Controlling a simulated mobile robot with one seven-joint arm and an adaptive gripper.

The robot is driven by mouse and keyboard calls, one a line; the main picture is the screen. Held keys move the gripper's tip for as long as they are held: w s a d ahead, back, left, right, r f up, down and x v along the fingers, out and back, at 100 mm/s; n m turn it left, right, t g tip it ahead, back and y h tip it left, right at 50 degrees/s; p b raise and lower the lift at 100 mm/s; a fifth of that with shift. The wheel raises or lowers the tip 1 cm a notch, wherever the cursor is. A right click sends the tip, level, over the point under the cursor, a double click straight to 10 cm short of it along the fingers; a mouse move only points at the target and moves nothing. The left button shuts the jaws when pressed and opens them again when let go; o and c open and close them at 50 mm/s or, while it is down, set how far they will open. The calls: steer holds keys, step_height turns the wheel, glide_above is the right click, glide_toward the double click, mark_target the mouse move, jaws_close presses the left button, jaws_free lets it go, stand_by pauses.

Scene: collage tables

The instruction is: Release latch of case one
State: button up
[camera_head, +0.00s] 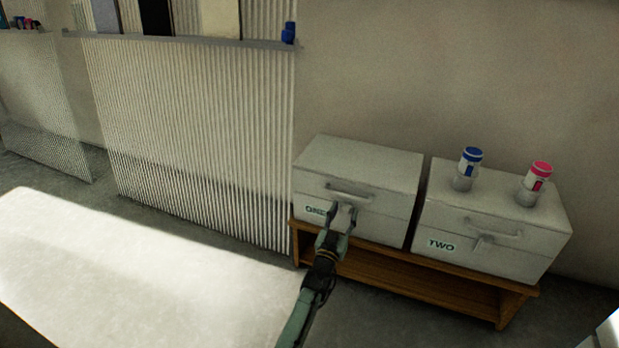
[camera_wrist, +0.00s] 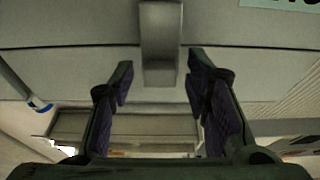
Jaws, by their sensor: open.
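Case one (camera_head: 360,165) is a pale grey box with a lid, a front handle (camera_head: 348,191) and a "ONE" label, standing on the left of a wooden bench. Its lid is down. Its latch (camera_wrist: 160,42) is a grey tab on the front, crossing the lid seam in the wrist view. My gripper (camera_head: 341,213) is open at the front of case one, below the handle. In the wrist view its two fingers (camera_wrist: 160,82) stand apart on either side of the latch's line, with visible gaps. Whether the fingertips touch the case front I cannot tell.
Case two (camera_head: 495,205) stands to the right on the same bench (camera_head: 420,281), with a blue-topped canister (camera_head: 469,168) and a pink-topped canister (camera_head: 534,183) on its lid. A corrugated panel (camera_head: 190,130) stands at the left.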

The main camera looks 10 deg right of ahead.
steer(key=r+p, duration=0.1)
steer(key=p, duration=0.1)
steer(key=shift+w+d+r+g+p, duration=0.1)
steer(key=shift+w+r+g+p, duration=0.1)
steer(key=shift+g+p, duration=0.15)
steer(key=g+p, duration=0.1)
steer(key=p, duration=0.2)
steer(key=y+p, duration=0.1)
steer(key=p, duration=0.2)
steer(key=shift+w+d+r+g+y, duration=0.2)
steer(key=shift+w+r+g+y, duration=0.1)
steer(key=shift+w+g, duration=0.05)
steer(key=p+v, duration=1)
steer(key=p, duration=0.1)
steer(key=w+a+r+t+y, duration=0.1)
steer(key=w+a+r+t, duration=0.1)
steer(key=a+r, duration=0.3)
steer(key=w+a+r+n+t+y+b, duration=0.1)
steer(key=w+a+r, duration=0.3)
steer(key=r, duration=0.5)
steer(key=w+a+r+t+y, duration=0.1)
steer(key=w+a+r+t, duration=0.1)
steer(key=a+r, duration=0.3)
step_height(320, 180, up, 3)
steer(key=shift+w+a+r+t+b, duration=0.1)
steer(key=shift+w+a+t+b, duration=0.25)
steer(key=shift+w, duration=0.55)
